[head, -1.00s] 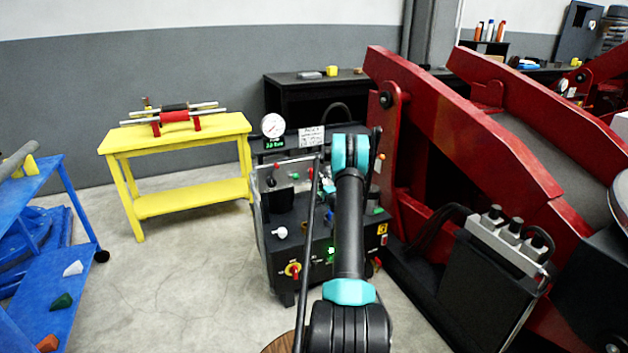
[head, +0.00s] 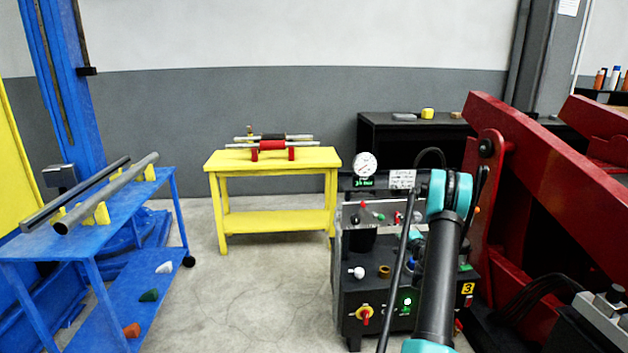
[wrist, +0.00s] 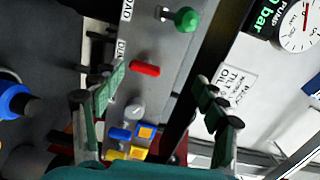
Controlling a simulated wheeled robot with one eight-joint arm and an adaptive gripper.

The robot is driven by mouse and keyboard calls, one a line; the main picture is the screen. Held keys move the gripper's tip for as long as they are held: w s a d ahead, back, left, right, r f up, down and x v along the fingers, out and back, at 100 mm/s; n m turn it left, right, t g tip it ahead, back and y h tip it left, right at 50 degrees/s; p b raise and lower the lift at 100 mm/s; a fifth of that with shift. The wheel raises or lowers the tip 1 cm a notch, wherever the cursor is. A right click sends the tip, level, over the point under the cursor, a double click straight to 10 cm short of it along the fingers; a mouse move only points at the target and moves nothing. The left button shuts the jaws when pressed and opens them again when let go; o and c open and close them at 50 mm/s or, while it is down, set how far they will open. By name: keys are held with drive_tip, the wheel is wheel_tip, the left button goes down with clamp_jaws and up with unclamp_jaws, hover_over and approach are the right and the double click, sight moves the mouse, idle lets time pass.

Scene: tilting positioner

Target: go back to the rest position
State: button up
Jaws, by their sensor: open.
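My gripper (wrist: 160,115) shows in the wrist view with its two green-padded fingers spread apart and nothing between them. Behind the fingers is the control panel, with a green knob (wrist: 187,19), a red lever or button (wrist: 145,68) and small blue and yellow buttons. In the head view my arm rises in front of the control console (head: 400,290), and the gripper itself is hidden behind the arm. A pressure gauge (head: 365,165) with a green display stands on the console; it also shows in the wrist view (wrist: 298,27).
A yellow table (head: 272,160) holds rollers. A blue cart (head: 150,200) with pipes stands at the left. The red positioner frame (head: 530,150) rises close to the arm's right. Open floor (head: 250,290) lies between the cart and the console.

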drive_tip(key=s+a+r+n+g+y, duration=0.2)
drive_tip(key=s+a+r+n+g, duration=0.3)
drive_tip(key=s+a, duration=0.55)
drive_tip(key=s+a+r+n+g+y, duration=0.1)
drive_tip(key=s+a+r+n+g, duration=0.2)
drive_tip(key=s+a+r+n, duration=0.75)
drive_tip(key=s+a+f+g+h, duration=0.1)
drive_tip(key=s+f, duration=0.2)
drive_tip(key=s, duration=0.8)
drive_tip(key=s+a+f+g+h, duration=0.2)
drive_tip(key=s+f, duration=0.1)
drive_tip(key=s, duration=0.8)
drive_tip(key=s+a+f+g+h, duration=0.1)
drive_tip(key=s+a+f+g, duration=0.1)
drive_tip(key=s, duration=0.8)
drive_tip(key=shift+s+f+h, duration=0.3)
drive_tip(key=shift+s+f, duration=0.1)
drive_tip(key=shift+n, duration=0.25)
